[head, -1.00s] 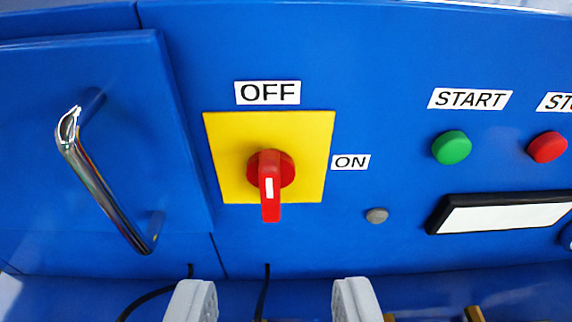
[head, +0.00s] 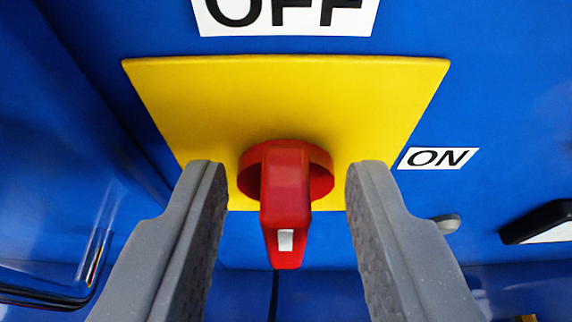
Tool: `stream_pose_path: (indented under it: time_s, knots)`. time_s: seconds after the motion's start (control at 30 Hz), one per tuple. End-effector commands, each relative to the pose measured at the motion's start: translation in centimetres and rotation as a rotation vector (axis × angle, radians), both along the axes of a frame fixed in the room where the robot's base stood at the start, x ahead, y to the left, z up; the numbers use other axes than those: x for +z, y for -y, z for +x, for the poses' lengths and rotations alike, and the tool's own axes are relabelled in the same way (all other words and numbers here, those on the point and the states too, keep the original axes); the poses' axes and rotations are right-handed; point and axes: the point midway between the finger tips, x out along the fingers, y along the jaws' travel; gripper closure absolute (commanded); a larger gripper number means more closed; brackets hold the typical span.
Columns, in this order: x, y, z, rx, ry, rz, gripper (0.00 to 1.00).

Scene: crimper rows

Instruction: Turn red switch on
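The red switch (head: 286,195) is a rotary knob on a yellow plate (head: 290,95) fixed to the blue panel. Its handle sticks out toward me, with a white mark near its end. The OFF label (head: 285,14) is above the plate, partly cut off by the top edge. The ON label (head: 437,158) is to the right of the plate. My gripper (head: 286,178) is open, with one grey finger on each side of the red handle. Gaps show between both fingers and the handle.
A small grey knob (head: 447,223) and a black-framed display (head: 540,222) are at the right. A dark cable hangs below the switch.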

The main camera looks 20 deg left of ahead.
Motion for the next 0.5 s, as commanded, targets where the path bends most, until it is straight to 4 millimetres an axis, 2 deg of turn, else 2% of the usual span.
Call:
stream_pose_path:
  time_s: [0.37, 0.4, 0.5]
  knots:
    - [-0.1, -0.07, 0.29, -0.001, 0.001, 0.0, 0.65]
    - [-0.11, -0.06, 0.29, -0.001, 0.001, 0.0, 0.68]
    - [-0.1, -0.04, 0.28, -0.002, 0.001, 0.0, 0.96]
